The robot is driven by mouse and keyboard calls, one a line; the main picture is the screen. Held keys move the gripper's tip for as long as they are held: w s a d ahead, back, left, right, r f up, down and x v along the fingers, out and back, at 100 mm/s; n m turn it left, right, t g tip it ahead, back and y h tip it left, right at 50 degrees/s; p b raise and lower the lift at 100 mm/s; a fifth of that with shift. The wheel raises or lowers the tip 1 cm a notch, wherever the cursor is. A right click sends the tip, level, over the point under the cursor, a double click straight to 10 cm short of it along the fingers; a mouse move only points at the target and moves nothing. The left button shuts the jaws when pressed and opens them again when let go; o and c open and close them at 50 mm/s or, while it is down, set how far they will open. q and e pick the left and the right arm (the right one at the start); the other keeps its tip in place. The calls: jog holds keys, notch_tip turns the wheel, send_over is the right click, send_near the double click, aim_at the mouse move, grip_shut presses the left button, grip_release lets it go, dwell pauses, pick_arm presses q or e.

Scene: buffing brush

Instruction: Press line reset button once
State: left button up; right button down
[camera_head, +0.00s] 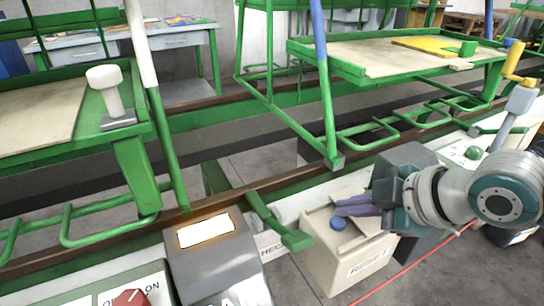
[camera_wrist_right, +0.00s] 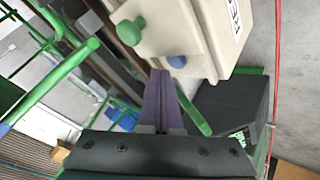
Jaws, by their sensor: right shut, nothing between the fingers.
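A beige box (camera_head: 345,262) with a partly readable label beginning "RESE" stands at the lower middle of the head view. A round blue button (camera_head: 338,224) sits on its top. My right gripper (camera_head: 338,207) has its purple fingers shut and empty, with the tips just above and beside the button. In the right wrist view the blue button (camera_wrist_right: 177,61) shows just beyond and slightly right of the closed fingertips (camera_wrist_right: 160,74). I cannot tell whether the tips touch it. My left gripper is not in view.
A grey box with a lit panel (camera_head: 206,231) and a red knob (camera_head: 130,299) are at the lower left. Green carts (camera_head: 345,70) stand on the line behind. A green button (camera_head: 473,153) is at the right. A red line (camera_head: 415,257) crosses the floor.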

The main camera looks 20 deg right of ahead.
jog(key=shift+f, duration=0.1)
dwell(0.7)
jog(key=shift+f+b, duration=0.3)
jog(key=shift+f, duration=0.05)
jog(key=shift+f+b, duration=0.35)
jog(key=shift+f, duration=0.1)
dwell(0.6)
dwell(0.3)
jog(key=shift+r+p, duration=0.95)
jog(key=shift+p, duration=0.05)
jog(key=shift+f, duration=0.1)
